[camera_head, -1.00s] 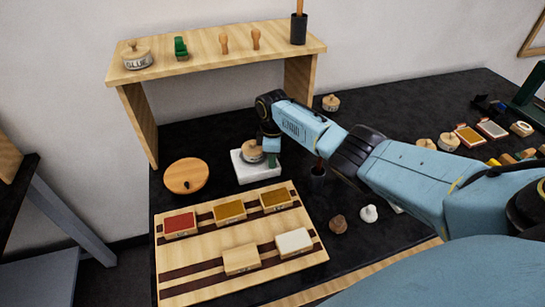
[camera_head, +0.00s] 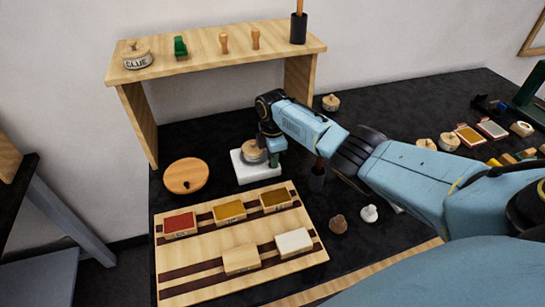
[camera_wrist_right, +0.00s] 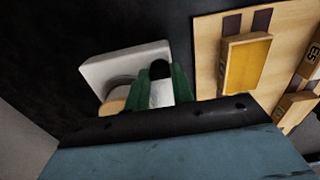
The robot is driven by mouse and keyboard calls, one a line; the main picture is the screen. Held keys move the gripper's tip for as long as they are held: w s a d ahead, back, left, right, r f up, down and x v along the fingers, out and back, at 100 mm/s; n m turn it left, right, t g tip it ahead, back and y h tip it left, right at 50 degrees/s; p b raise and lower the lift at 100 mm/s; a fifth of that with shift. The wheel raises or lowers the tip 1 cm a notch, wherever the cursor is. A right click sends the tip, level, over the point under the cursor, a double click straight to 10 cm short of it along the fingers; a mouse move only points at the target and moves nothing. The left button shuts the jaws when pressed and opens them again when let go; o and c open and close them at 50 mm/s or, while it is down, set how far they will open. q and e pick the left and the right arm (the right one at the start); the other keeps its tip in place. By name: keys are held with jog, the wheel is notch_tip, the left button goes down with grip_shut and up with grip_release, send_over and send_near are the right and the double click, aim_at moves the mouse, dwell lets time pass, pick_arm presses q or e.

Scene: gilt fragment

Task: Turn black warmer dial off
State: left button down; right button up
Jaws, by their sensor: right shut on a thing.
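The warmer (camera_head: 240,175) is a white square block on the black table, with a round wooden-lidded jar (camera_head: 252,152) on top. It also shows in the right wrist view (camera_wrist_right: 115,66). My right gripper (camera_head: 272,161) is at the warmer's right side. In the right wrist view its green fingers (camera_wrist_right: 160,76) are closed around the black dial (camera_wrist_right: 160,68), at the warmer's edge. The dial's pointer and marking cannot be made out. In the head view the dial is hidden by the gripper. My left gripper is not in view.
A wooden board (camera_head: 205,262) with several coloured blocks lies in front of the warmer. A round wooden disc (camera_head: 186,176) is to its left. A wooden shelf (camera_head: 200,58) stands behind.

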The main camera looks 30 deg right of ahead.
jog(key=shift+w, duration=0.1)
jog(key=o, duration=1)
jog(key=shift+r, duration=0.1)
notch_tip(320, 180, up, 13)
jog(key=shift+r+p, duration=0.15)
jog(key=shift+p, duration=0.45)
